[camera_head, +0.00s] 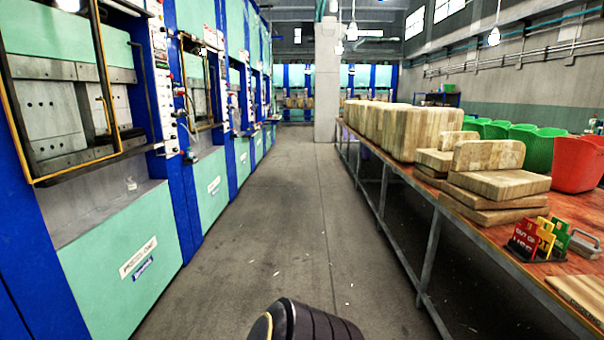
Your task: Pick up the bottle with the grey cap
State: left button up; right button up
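I cannot make out a bottle with a grey cap for certain. A small pale bottle-like item (131,184) stands on the grey ledge of the nearest press at the left; it is too small for me to tell its cap colour. Neither of my grippers is in view. A black ribbed part at the bottom middle looks like part of my own body.
Blue and green presses (120,255) line the left side. A long workbench (480,235) on the right holds wooden blocks (498,183), a red bin (577,163), green bins (535,145) and coloured signs (540,238).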

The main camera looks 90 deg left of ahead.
aim_at(130, 184)
jog(key=u, duration=4.05)
